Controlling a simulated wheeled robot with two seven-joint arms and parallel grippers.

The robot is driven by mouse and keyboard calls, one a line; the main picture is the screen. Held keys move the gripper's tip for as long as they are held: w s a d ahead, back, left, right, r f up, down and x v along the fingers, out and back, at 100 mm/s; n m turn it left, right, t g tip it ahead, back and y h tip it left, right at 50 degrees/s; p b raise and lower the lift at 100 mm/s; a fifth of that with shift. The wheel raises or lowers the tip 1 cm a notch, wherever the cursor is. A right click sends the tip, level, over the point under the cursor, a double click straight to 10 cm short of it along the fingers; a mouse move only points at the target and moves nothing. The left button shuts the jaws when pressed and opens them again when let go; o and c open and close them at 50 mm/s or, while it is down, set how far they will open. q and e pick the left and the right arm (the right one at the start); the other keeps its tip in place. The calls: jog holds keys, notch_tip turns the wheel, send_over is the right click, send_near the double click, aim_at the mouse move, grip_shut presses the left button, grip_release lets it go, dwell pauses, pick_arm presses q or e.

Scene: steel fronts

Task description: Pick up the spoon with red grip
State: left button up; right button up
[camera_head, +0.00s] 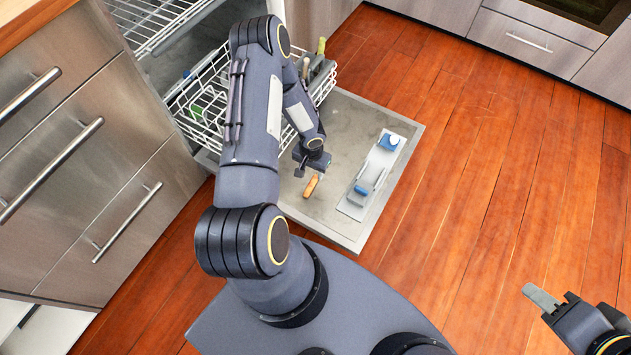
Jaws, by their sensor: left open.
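I cannot make out a spoon with a clearly red grip. A short orange-brown piece (310,187) lies on the open dishwasher door (345,115); I cannot tell whether it is the spoon's grip. My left gripper (308,170) is open, close above and beside this piece, and its fingers are small and dark in the view. My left arm hides part of the door and of the rack. My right gripper (541,298) is at the lower right over the wooden floor, far from the door; its jaw state is unclear.
The pulled-out lower rack (205,95) holds several utensils or dishes, partly behind my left arm. A pale dispenser panel (368,178) with blue parts is set in the door. Steel drawers with bar handles (128,225) stand at the left. The wooden floor (475,150) is clear at the right.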

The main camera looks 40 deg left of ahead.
aim_at(312, 183)
pick_arm(q)
notch_tip(312, 183, down, 8)
jog(key=shift+s+d+r+b, duration=0.1)
jog(key=shift+r+b, duration=0.15)
jog(key=shift+b, duration=0.9)
grip_shut()
jog(key=shift+r, duration=0.1)
